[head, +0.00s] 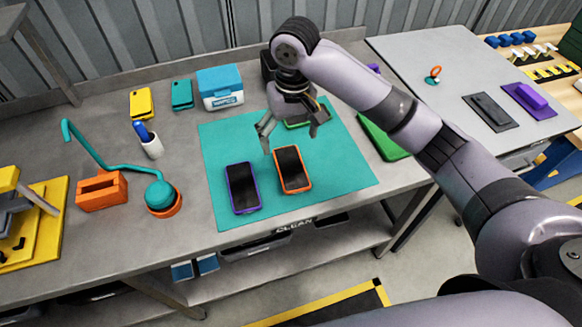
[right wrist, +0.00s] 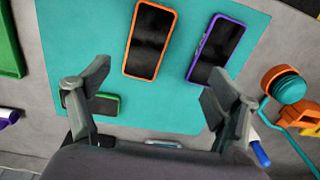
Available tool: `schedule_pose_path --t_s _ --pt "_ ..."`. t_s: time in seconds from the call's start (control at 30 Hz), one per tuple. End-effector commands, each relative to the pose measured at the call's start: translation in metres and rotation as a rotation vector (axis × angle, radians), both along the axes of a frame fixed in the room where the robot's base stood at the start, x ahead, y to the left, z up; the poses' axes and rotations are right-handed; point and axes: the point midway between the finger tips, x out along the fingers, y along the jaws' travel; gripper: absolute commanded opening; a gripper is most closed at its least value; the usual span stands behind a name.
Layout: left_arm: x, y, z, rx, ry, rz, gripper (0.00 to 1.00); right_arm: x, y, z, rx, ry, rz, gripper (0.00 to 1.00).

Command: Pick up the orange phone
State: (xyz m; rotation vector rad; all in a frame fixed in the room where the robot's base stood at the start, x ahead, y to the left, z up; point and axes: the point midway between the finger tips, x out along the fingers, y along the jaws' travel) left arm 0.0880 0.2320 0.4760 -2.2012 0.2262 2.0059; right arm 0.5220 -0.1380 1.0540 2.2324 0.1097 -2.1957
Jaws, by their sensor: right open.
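The orange phone (head: 293,169) lies flat, dark screen up, on the teal mat (head: 342,172). It also shows in the right wrist view (right wrist: 150,42), beyond my fingertips. A purple phone (head: 243,187) lies to its left on the mat in the head view. A green phone (head: 298,124) lies farther back on the mat, partly hidden by my right gripper (head: 291,137). My right gripper is open and empty above the mat, behind the orange phone. In the right wrist view its fingers (right wrist: 155,95) are spread wide. My left gripper is not in view.
A blue-white box (head: 220,89) and yellow (head: 141,103) and teal phones (head: 182,95) lie behind. A green tray (head: 380,139) is at right.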

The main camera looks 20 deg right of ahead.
Motion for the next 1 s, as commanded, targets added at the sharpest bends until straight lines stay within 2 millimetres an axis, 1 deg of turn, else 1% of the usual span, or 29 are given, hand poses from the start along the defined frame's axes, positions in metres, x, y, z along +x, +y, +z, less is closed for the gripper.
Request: schedule_pose_path --t_s 0.03,0.1,0.2,0.27,0.37,0.7,0.83,1.0 --pt "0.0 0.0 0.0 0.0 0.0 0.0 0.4 0.007 -0.008 0.013 -0.018 0.001 -0.029 0.83" --pt "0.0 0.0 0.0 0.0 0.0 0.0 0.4 0.012 -0.014 0.024 -0.033 0.011 -0.059 0.83" --pt "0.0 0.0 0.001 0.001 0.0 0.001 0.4 0.014 -0.019 0.03 -0.043 0.019 -0.082 0.83" --pt "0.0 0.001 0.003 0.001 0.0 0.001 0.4 0.015 -0.02 0.026 -0.046 0.023 -0.089 0.83" --pt "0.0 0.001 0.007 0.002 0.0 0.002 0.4 0.014 -0.02 0.01 -0.046 0.026 -0.09 0.83" --pt "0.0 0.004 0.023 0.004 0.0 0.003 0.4 0.014 -0.019 -0.062 -0.046 0.024 -0.088 0.83" --pt "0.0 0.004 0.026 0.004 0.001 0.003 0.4 0.015 -0.019 -0.08 -0.045 0.021 -0.088 0.83" --pt "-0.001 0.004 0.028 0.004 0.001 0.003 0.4 0.016 -0.018 -0.09 -0.044 0.019 -0.086 0.83"
